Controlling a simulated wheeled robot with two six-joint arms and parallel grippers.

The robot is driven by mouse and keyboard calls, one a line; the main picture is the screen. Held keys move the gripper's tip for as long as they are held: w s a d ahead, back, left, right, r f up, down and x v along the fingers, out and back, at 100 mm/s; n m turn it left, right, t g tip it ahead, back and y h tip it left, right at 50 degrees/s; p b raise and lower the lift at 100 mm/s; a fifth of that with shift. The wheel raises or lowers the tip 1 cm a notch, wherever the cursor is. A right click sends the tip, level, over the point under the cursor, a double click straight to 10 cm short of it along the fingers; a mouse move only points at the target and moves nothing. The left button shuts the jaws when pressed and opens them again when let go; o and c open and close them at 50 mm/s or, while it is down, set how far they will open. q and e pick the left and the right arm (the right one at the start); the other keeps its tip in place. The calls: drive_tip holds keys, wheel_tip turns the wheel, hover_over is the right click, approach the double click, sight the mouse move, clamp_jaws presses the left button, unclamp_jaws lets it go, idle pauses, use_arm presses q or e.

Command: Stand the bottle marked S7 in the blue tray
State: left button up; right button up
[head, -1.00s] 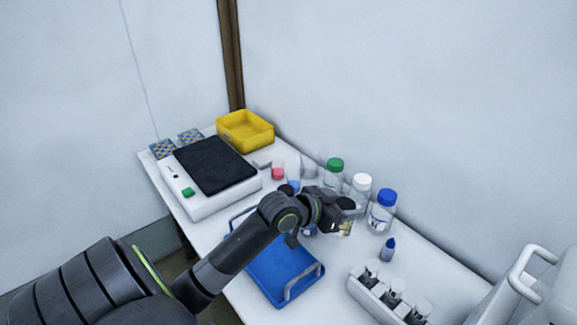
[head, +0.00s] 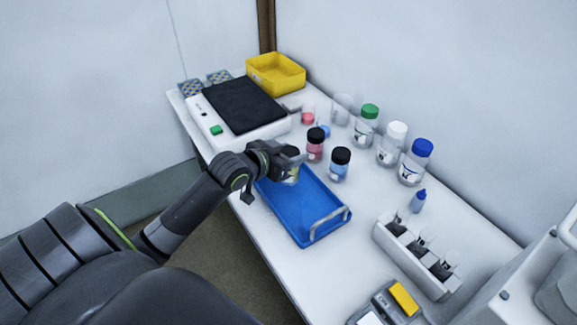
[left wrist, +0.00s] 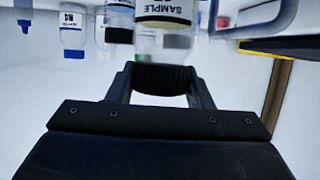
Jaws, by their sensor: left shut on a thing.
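My left gripper (head: 284,162) is shut on a bottle (head: 291,177) with a pale yellowish label, over the far left end of the blue tray (head: 303,213). In the left wrist view this bottle (left wrist: 165,38) appears cap down, its black cap between the fingers of the gripper (left wrist: 163,82). Its label reads SAMPLE; the marking below is cut off, so I cannot read S7. I cannot tell whether its base touches the tray. The tray's visible floor is empty. My right gripper is not in view.
Black-capped bottles with pink (head: 315,146) and blue contents (head: 340,165) stand just beyond the tray. Green- (head: 367,127), white- (head: 392,145) and blue-capped bottles (head: 415,163) stand behind. A tube rack (head: 415,255) is at right, a yellow bin (head: 276,75) at the back.

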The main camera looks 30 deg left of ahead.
use_arm(q)
drive_tip(key=shift+f, duration=1.9)
drive_tip(key=shift+f+b, duration=0.15)
drive_tip(key=shift+b, duration=0.15)
drive_tip(key=o, duration=1.1)
drive_tip(key=shift+s+r, duration=0.2)
drive_tip(key=shift+r, duration=0.05)
drive_tip(key=p+v, duration=0.1)
drive_tip(key=v, duration=1)
drive_tip(key=shift+s+a+r+p, duration=0.1)
drive_tip(key=shift+s+p, duration=0.2)
drive_tip(key=shift+p, duration=0.05)
